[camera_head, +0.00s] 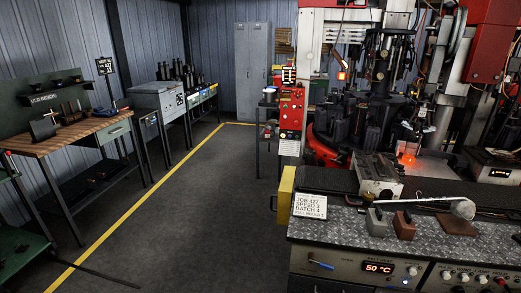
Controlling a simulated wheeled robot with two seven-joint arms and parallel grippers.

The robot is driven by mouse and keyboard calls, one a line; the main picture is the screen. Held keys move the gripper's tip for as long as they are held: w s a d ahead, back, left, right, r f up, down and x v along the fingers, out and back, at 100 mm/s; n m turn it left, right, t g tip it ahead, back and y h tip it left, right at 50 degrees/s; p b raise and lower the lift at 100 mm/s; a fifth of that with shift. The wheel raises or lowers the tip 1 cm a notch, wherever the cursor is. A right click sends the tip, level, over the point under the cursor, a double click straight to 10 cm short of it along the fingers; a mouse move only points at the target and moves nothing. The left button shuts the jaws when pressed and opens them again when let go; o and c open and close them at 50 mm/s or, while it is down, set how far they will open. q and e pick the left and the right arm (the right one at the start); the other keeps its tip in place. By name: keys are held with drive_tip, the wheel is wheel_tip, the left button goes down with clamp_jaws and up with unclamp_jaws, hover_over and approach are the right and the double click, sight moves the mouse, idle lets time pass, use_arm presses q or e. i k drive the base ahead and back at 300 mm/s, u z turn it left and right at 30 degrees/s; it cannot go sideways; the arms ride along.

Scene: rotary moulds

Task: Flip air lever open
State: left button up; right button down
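A small blue-handled lever (321,264) sits on the front panel of the metal-topped bench, at the panel's left end. It lies nearly level, with its right end slightly lower. No label is readable beside it, so I cannot tell for sure that it is the air lever, or whether it is open or closed. Nothing touches it. Neither of my grippers can be made out in the head view.
The bench top (340,228) carries a job sign (309,206), small blocks (404,226) and a ladle (462,208). A display (379,268) reads 50 °C. A rotary machine (370,110) stands behind. The floor (190,220) to the left is clear.

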sight(321, 265)
drive_tip(key=k, duration=1.2)
drive_tip(key=u, duration=0.8)
drive_tip(key=i, duration=1.35)
drive_tip(key=z, duration=0.75)
